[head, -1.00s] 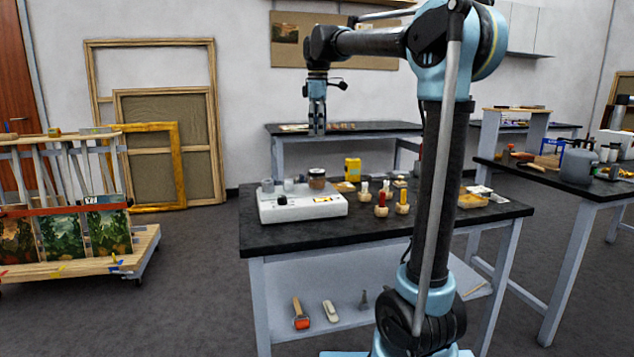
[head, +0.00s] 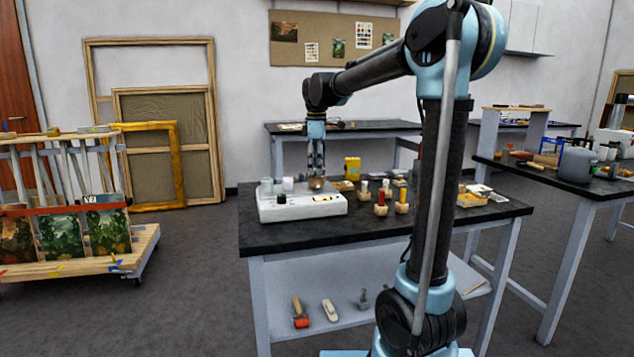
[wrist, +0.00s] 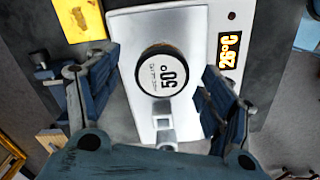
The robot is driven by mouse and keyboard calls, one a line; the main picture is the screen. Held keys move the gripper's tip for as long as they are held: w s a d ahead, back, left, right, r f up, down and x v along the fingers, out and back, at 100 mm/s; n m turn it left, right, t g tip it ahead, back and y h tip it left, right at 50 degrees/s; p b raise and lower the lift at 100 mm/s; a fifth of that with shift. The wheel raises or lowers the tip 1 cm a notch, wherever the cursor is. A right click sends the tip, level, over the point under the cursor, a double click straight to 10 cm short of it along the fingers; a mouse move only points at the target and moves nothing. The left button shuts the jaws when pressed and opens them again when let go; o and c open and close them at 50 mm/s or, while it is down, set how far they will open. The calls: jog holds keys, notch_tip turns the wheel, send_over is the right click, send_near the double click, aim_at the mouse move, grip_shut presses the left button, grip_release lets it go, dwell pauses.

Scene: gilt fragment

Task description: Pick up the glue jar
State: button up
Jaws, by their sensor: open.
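The glue jar (head: 317,184) is a small brown jar standing on the white warmer (head: 300,205) on the dark bench. In the wrist view its round lid (wrist: 162,72), marked "50°", faces the camera. My gripper (head: 316,172) points straight down over the jar and partly hides it in the head view. In the wrist view its two fingers are spread, one on each side of the lid, with space between. Nothing is held. I cannot tell how far down the fingers reach beside the jar.
Two pale cups (head: 277,185) stand on the warmer to the left of the jar. Several small bottles (head: 381,205) stand to the right. The bench's front left is clear.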

aim_at(317, 177)
jog(key=shift+s+f, duration=0.1)
jog(key=shift+f, duration=2.1)
jog(key=c, duration=1.4)
